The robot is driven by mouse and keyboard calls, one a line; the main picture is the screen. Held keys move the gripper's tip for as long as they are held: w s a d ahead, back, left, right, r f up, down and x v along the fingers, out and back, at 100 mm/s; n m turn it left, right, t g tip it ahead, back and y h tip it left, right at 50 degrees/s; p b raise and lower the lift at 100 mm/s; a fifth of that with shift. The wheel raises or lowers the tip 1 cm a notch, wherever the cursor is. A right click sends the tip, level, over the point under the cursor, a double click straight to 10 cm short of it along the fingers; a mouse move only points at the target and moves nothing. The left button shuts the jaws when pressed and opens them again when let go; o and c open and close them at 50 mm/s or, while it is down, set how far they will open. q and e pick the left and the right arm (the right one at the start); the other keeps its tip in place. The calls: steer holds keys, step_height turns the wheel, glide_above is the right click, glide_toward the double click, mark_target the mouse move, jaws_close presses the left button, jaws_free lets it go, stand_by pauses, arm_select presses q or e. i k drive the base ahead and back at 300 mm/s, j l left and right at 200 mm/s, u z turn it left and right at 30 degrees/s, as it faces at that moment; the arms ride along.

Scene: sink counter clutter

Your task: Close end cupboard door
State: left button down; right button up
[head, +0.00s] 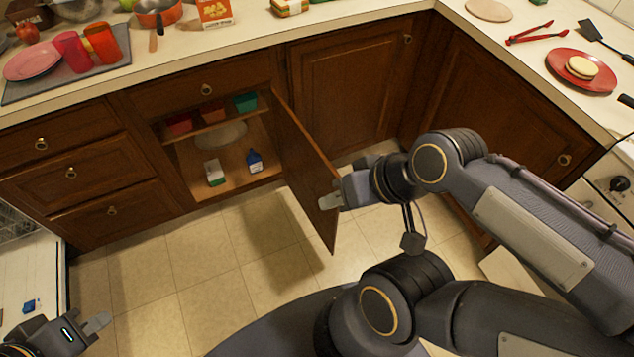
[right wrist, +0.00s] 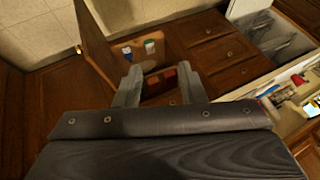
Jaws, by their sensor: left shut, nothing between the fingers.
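The open cupboard door (head: 306,165) is brown wood, hinged at the right side of the open cupboard (head: 232,150), and swings out over the floor. It also shows in the right wrist view (right wrist: 97,38), with a small knob on its face. My right gripper (head: 328,199) is at the door's outer right side, its fingertips overlapping the door's free part in the head view. In the right wrist view its two fingers (right wrist: 160,84) are spread apart; I cannot tell whether one touches the door. My left gripper (head: 98,324) is shut and empty at the lower left, far from the door.
Inside the cupboard are coloured containers (head: 246,102), a blue carton (head: 254,161) and a white-green box (head: 214,172). Closed drawers (head: 75,172) stand left, a closed door (head: 346,92) right. An open dishwasher (head: 30,275) is at the left. The tiled floor (head: 225,250) is clear.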

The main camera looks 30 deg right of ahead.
mark_target(309, 174)
steer(key=l+u, duration=0.3)
steer(key=l, duration=0.55)
steer(key=k+l+u, duration=0.1)
steer(key=l+u, duration=0.2)
steer(key=l, duration=0.6)
steer(key=i+l+u, duration=0.1)
steer(key=l, duration=0.5)
steer(key=i+l+u, duration=0.1)
steer(key=l, duration=0.55)
steer(key=k+j+z, duration=0.2)
steer(key=j+z, duration=0.2)
steer(key=j, duration=0.25)
